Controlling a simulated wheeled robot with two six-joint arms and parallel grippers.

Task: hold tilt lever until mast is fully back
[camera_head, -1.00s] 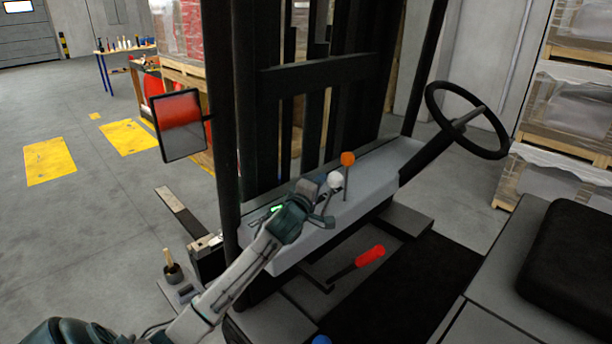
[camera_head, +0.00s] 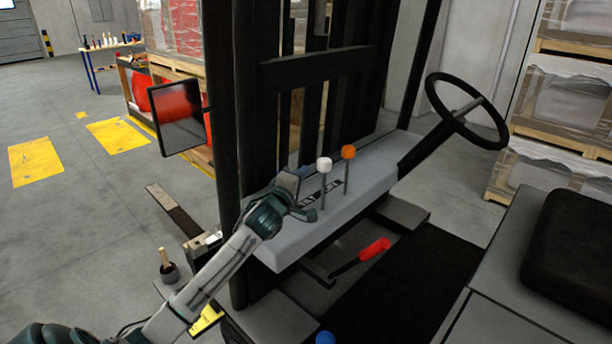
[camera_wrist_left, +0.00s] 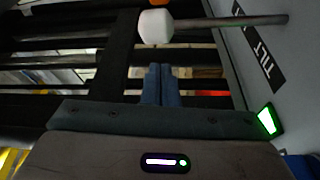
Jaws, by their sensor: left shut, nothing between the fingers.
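The tilt lever is a grey rod with a white knob (camera_head: 324,165), standing upright on the grey console (camera_head: 350,200) in the head view. In the left wrist view its white knob (camera_wrist_left: 156,27) is just beyond my fingertips, beside a black TILT label (camera_wrist_left: 258,50). My left gripper (camera_head: 303,190) is shut and empty, just left of the lever. Its blue fingers (camera_wrist_left: 162,70) are pressed together in the wrist view, with a small gap to the knob. The black mast (camera_head: 315,70) rises behind the console, close to vertical. My right gripper is not in view.
An orange-knobbed lever (camera_head: 348,152) stands close to the right of the white one. The steering wheel (camera_head: 467,112) is further right. A red-handled lever (camera_head: 374,248) lies low in front of the console. A mirror (camera_head: 180,118) hangs left of the mast.

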